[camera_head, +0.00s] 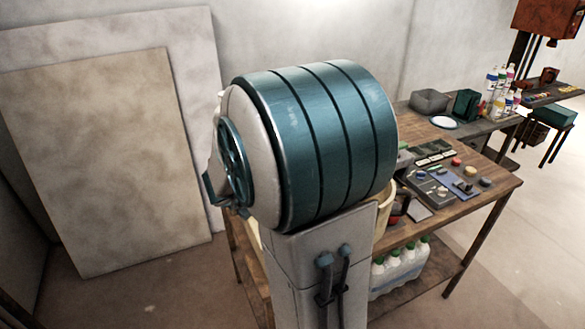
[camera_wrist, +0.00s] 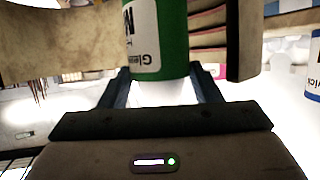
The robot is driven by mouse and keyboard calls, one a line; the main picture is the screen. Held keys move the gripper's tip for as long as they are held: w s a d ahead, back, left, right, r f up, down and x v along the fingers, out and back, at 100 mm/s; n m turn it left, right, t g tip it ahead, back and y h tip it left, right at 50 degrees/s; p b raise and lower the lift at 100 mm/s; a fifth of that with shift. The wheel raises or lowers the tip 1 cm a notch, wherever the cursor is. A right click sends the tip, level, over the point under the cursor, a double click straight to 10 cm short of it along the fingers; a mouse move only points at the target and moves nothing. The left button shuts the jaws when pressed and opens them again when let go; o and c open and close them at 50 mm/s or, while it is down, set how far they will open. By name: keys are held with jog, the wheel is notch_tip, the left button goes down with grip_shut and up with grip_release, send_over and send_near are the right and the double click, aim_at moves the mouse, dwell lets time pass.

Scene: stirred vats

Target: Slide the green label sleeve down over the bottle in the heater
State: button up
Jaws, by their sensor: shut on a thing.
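In the wrist view, my gripper (camera_wrist: 162,92) has a dark blue finger on each side of the green label sleeve (camera_wrist: 175,45) and is shut on it. The sleeve is green with a white panel and black lettering, and its upper part runs out of the frame. I cannot tell whether a bottle is inside or under it. I cannot make out the heater or the bottle in it. My gripper and the sleeve do not show in the head view, where a large drum blocks much of the bench.
The teal banded drum (camera_head: 315,130) stands before the wooden bench (camera_head: 490,205). Several small bottles (camera_head: 495,90) stand at the back right, and green-capped bottles (camera_head: 400,270) sit on the lower shelf. A blue-labelled bottle (camera_wrist: 313,70) is at the wrist view's right edge.

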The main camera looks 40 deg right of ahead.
jog(key=shift+f, duration=0.4)
jog(key=o, duration=0.7)
jog(key=v, duration=1.4)
jog(key=shift+d, duration=0.1)
